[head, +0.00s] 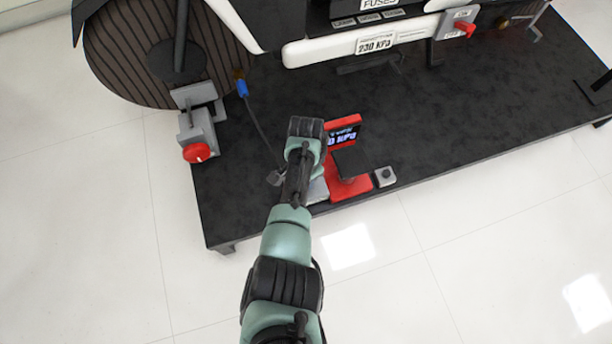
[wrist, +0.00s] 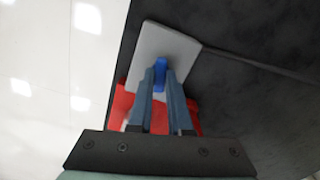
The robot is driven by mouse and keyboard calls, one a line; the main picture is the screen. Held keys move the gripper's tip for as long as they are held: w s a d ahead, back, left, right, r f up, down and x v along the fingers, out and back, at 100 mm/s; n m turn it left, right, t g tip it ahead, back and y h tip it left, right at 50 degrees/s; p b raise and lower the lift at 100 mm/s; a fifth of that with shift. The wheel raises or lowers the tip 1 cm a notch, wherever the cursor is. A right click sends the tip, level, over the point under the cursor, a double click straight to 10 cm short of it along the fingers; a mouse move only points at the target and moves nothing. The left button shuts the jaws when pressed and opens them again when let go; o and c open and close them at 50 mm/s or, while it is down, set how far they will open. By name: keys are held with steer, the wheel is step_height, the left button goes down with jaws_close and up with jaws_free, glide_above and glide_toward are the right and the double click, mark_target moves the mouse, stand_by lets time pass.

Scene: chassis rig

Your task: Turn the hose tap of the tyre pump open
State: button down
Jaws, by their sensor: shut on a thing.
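The tyre pump (head: 345,185) is red, with a lit display reading "0 KPA" and a black pedal. It stands near the front edge of the dark platform. In the wrist view its red body (wrist: 121,105) lies beside a pale grey block (wrist: 165,42). The blue tap handle (wrist: 160,66) sits over this block, and my gripper (wrist: 160,78) is shut on it. In the head view my arm hides the tap and my fingers. A dark hose (head: 262,132) runs from a blue connector (head: 242,88) at the wheel toward the pump.
A small grey box with a button (head: 385,176) sits right of the pump. A grey fixture with a red knob (head: 197,152) stands at the platform's left edge. The wheel (head: 130,50) and the white bar (head: 350,40) are behind.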

steer(key=shift+m, duration=1.5)
steer(key=c, duration=0.8)
jaws_free()
steer(key=shift+c, duration=0.2)
step_height(320, 180, up, 13)
steer(key=p, duration=0.9)
